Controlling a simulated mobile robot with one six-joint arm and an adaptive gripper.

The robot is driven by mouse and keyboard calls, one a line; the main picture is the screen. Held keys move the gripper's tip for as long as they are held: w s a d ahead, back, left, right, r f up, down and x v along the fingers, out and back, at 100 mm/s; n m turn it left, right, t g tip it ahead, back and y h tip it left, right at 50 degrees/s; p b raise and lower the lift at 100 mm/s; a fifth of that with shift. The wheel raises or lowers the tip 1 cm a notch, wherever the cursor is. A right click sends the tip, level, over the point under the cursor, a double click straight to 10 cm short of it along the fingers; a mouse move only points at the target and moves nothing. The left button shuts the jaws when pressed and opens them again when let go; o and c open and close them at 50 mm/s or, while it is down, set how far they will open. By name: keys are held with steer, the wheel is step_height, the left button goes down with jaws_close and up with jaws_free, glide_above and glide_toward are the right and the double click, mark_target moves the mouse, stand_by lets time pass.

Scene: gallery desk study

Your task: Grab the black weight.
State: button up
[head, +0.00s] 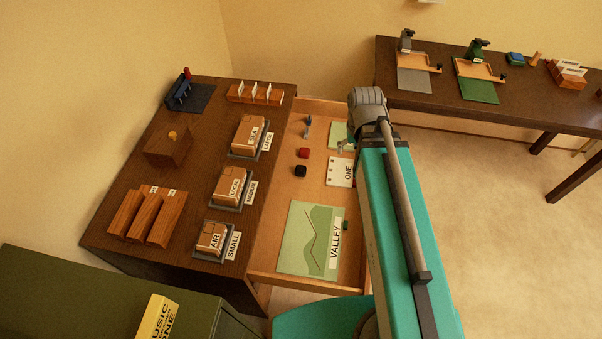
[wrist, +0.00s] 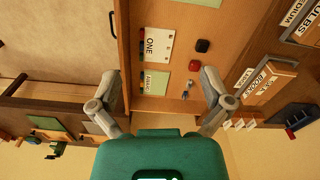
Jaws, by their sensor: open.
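The black weight (head: 300,171) is a small dark block lying in the open wooden drawer, just in front of a red block (head: 303,153). In the wrist view the black weight (wrist: 202,46) shows beyond the right finger's tip, with the red block (wrist: 192,65) nearer that finger. My gripper (wrist: 160,76) is open and empty, its fingers spread wide above the drawer. In the head view my gripper (head: 343,148) is mostly hidden by my arm, to the right of the weight.
The drawer also holds a white ONE card (head: 341,172), a VALLEY map (head: 308,238) and a small metal item (head: 308,127). The desk (head: 188,202) on the left carries boxes on trays. Floor to the right is clear.

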steer(key=w+a+f+m+b, duration=0.1)
steer(key=w+a+f+b, duration=0.2)
steer(key=w+f+b, duration=0.3)
steer(key=w+a+f+b, duration=0.4)
steer(key=w+f+b, duration=0.1)
steer(key=f+b, duration=0.25)
steer(key=m+t+b, duration=0.1)
steer(key=b, duration=1)
glide_above(301, 169)
steer(key=s, duration=0.1)
step_height(301, 169, down, 12)
steer(key=shift+s+a+r, duration=0.2)
steer(key=shift+a+r, duration=0.05)
steer(key=shift+a, duration=0.05)
steer(key=shift+f, duration=0.1)
steer(key=f+b, duration=0.5)
steer(key=w+f+b, duration=0.1)
steer(key=f+b, duration=0.2)
steer(key=shift+d+f, duration=0.15)
steer(key=shift+f, duration=0.05)
steer(key=shift+f, duration=0.15)
steer(key=shift+w+d+f+b, duration=0.1)
steer(key=shift+w+f+b, duration=0.1)
steer(key=shift+f+b, duration=1.1)
steer(key=shift+w+f+b, duration=0.15)
steer(key=shift+f+b, duration=0.95)
steer(key=shift+b, duration=0.25)
steer(key=c, duration=1.3)
